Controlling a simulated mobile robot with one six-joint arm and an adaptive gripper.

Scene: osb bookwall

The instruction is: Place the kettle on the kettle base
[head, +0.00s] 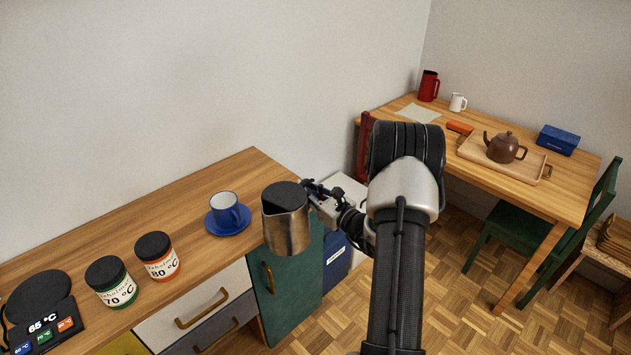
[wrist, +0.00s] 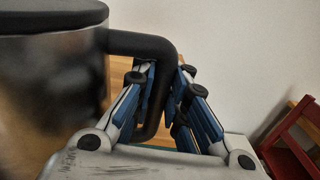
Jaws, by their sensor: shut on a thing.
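The kettle (head: 287,226) is a steel jug with a black lid and a black handle. My gripper (head: 319,196) is shut on its handle and holds it upright in front of the counter's right end. In the wrist view the kettle (wrist: 52,85) fills the left side, and its handle (wrist: 158,80) runs between the fingers of my gripper (wrist: 163,100). The kettle base (head: 38,297) is a black round plate with a display panel reading 65 °C, at the counter's far left. Nothing stands on its plate.
On the counter (head: 190,198), a blue cup on a saucer (head: 228,214), an orange-labelled jar (head: 157,257) and a green-labelled jar (head: 111,282) stand between kettle and base. A wooden table (head: 570,192) with a tray and brown teapot (head: 503,148) is at the right.

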